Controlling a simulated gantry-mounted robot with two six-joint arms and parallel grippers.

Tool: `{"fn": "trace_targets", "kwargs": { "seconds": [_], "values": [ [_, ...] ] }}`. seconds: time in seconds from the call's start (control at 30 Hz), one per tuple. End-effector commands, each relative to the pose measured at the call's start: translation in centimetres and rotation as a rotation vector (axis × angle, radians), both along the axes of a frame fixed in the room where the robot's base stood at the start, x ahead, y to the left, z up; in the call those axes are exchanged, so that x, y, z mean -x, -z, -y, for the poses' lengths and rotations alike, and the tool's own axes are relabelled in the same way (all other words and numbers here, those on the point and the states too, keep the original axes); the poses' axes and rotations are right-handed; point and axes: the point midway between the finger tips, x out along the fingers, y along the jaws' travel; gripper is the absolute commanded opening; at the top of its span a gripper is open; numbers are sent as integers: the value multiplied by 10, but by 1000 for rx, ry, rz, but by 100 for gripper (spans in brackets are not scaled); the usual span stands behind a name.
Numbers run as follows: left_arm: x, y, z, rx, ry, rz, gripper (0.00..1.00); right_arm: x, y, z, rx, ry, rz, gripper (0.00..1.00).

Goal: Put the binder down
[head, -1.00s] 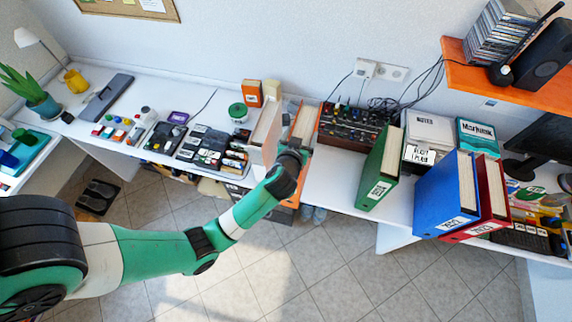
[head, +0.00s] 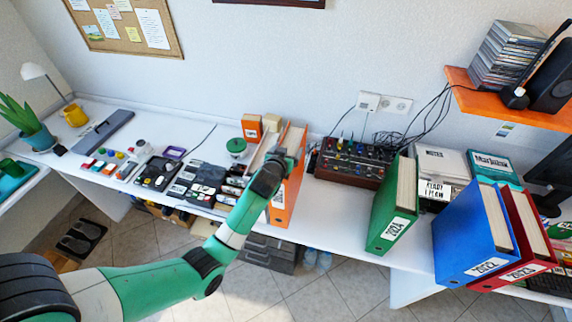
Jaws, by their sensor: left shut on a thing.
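My left gripper (head: 284,158) is shut on an orange binder (head: 289,192) near the front edge of the white desk. The binder is upright, its labelled spine facing the front. The wrist covers part of it, and I cannot tell whether its bottom touches the desk. A pale binder or block of pages (head: 262,151) stands just left of it, partly hidden. A green binder (head: 391,212) stands to the right, with a blue binder (head: 473,238) and a red binder (head: 524,238) farther right. My right gripper is not in view.
A mixer with knobs and cables (head: 350,162) is at the back, right of the orange binder. Black devices (head: 200,178) and a green-lidded jar (head: 237,147) lie left. Bare white desk (head: 335,208) shows between the orange and green binders.

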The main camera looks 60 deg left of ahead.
Motion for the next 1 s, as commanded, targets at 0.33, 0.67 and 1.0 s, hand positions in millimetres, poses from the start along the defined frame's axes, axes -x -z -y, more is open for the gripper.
{"fn": "trace_targets", "kwargs": {
  "seconds": [0.33, 0.67, 1.0],
  "values": [
    [-3, 13, -16, -6, 1, 9, 0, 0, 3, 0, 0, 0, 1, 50],
    [-4, 48, -19, -5, 2, 8, 0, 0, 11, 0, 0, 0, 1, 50],
    [-3, 53, -18, -1, 1, 3, 94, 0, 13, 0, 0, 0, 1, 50]
  ]
}}
